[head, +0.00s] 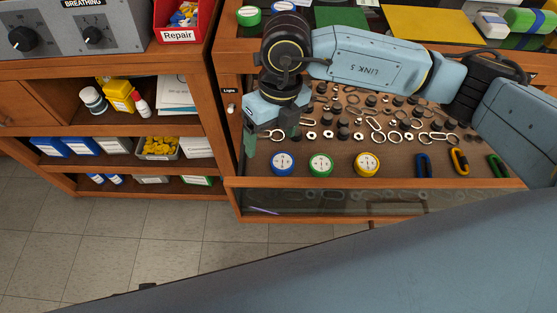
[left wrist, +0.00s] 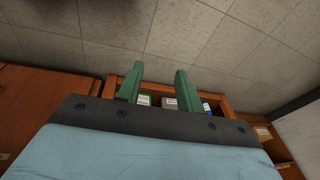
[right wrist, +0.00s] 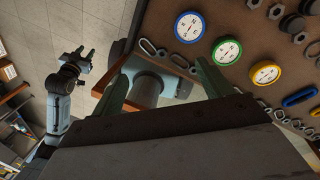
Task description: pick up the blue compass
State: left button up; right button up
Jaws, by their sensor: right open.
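The blue compass (head: 283,163) lies flat in the drawer, leftmost in a row with a green compass (head: 320,165) and a yellow compass (head: 367,165). It also shows in the right wrist view (right wrist: 190,27), near the top. My right gripper (head: 272,141) is open and empty, fingers pointing down above the drawer's left end, just behind the blue compass and apart from it. Its fingers also show in the right wrist view (right wrist: 163,88). My left gripper (left wrist: 158,86) is open and empty, away from the drawer; the right wrist view shows it too (right wrist: 88,56).
The drawer (head: 400,182) also holds carabiners (head: 459,161), rings, nuts and dark knobs. Its wooden front and left wall stand close to the compass. Shelves (head: 150,125) with bottles and boxes stand left. A red Repair bin (head: 181,22) sits above. Floor is clear in front.

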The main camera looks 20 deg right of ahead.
jog(key=w+d+f+h, duration=0.1)
jog(key=w+d+h, duration=0.1)
jog(key=d, duration=0.1)
jog(key=b, duration=0.2)
send_over(284, 162)
jog(key=shift+t, duration=0.3)
jog(key=f, duration=0.7)
jog(key=shift+s+a, duration=0.1)
jog(key=shift+s, duration=0.1)
jog(key=shift+w+f+b, duration=0.1)
jog(key=shift+f+b, duration=0.95)
jog(key=shift+f, duration=1.85)
pick_arm(q)
jog(key=w+d+r, duration=0.3)
jog(key=d+r, duration=0.1)
jog(key=r, duration=0.5)
jog(key=shift+d+r+t+h, duration=0.25)
jog(key=shift+d+t+h, duration=0.1)
jog(key=shift+t+h, duration=0.05)
jog(key=shift+w, duration=0.1)
pick_arm(e)
jog(key=shift+c, duration=0.2)
jog(key=c, duration=1.1)
jog(key=shift+o, duration=0.2)
jog(key=shift+r, duration=0.15)
